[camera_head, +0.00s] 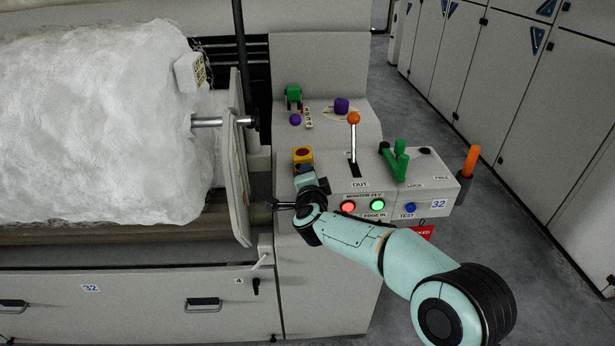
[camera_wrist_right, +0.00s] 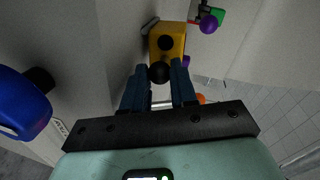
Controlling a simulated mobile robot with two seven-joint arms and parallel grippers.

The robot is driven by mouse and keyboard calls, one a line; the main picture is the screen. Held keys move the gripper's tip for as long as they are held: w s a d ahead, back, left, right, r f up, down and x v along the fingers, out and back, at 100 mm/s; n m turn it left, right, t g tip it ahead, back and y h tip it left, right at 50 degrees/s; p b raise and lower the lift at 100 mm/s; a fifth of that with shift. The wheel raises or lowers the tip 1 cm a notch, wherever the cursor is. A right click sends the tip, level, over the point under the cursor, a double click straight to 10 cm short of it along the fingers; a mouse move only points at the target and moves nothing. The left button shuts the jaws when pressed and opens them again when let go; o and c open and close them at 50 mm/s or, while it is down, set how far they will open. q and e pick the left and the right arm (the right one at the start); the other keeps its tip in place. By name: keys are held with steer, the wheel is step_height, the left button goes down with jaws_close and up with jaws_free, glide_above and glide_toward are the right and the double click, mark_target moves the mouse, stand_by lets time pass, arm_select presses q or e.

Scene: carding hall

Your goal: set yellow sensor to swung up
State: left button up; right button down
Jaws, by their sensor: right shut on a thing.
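The yellow sensor (camera_head: 302,154) is a small yellow block with a dark red round face, on the left of the control console. In the right wrist view the yellow block (camera_wrist_right: 168,32) has a dark round spot, and a black ball knob (camera_wrist_right: 159,72) shows at its near edge. My right gripper (camera_head: 305,171) is at the sensor's lower edge. In the wrist view the blue fingers of my right gripper (camera_wrist_right: 159,80) are shut on the black knob. In the head view the knob is largely hidden by my gripper. My left gripper is not in view.
An orange-knobbed lever (camera_head: 353,118), a green lever (camera_head: 399,160) and lit buttons (camera_head: 378,205) are on the console at right. A green fixture (camera_head: 293,95) and a purple ball (camera_head: 295,119) sit behind the sensor. A white fibre roll (camera_head: 95,120) fills the left.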

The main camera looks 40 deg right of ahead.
steer(key=c, duration=0.9)
jaws_free()
steer(key=shift+f, duration=0.1)
steer(key=shift+f, duration=0.1)
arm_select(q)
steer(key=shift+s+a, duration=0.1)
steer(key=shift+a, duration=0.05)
arm_select(e)
steer(key=shift+s+a, duration=0.1)
